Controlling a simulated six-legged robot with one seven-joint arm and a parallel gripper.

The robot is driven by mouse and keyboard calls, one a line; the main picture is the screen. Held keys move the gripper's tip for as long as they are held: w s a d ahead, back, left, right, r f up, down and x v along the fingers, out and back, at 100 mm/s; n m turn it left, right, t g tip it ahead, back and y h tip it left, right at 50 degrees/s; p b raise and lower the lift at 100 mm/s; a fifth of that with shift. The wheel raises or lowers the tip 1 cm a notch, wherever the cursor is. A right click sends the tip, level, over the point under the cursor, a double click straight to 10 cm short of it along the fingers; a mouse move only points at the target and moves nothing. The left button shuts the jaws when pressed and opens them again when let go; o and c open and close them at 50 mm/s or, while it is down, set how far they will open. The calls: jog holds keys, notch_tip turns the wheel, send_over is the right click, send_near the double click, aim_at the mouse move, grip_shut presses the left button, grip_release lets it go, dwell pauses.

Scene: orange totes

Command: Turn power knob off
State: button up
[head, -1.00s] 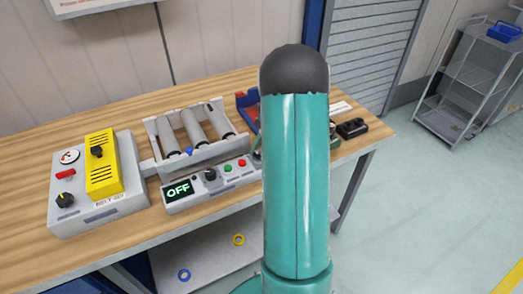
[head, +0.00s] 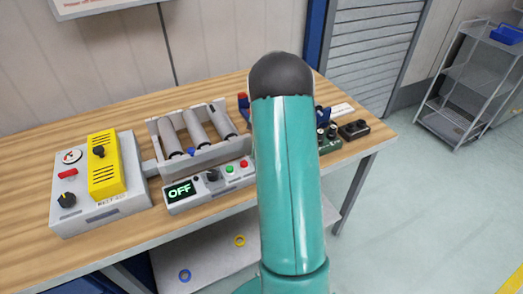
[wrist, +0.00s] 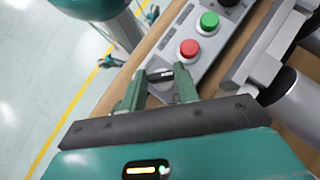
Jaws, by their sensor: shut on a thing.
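The white control box (head: 205,188) stands at the front edge of the wooden bench. Its display (head: 180,191) reads OFF. Beside the display are a black knob (head: 212,175), a green button (head: 229,169) and a red button (head: 244,163). My arm hides the box's right end in the head view. In the wrist view, the power knob (wrist: 160,74), grey with a dark bar, sits past the red button (wrist: 189,48) and green button (wrist: 209,21). My gripper (wrist: 159,83) has its green fingers on either side of this knob, shut on it.
A rack of grey cylinders (head: 197,135) stands right behind the box. A grey unit with a yellow cover (head: 104,165) is at the left. A dark green box (head: 329,143) and a black one (head: 354,129) lie right of my arm. A lower shelf (head: 215,255) holds two rings.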

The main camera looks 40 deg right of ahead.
jog(key=o, duration=1)
jog(key=shift+r, duration=0.1)
jog(key=v, duration=1.2)
jog(key=shift+a, duration=0.1)
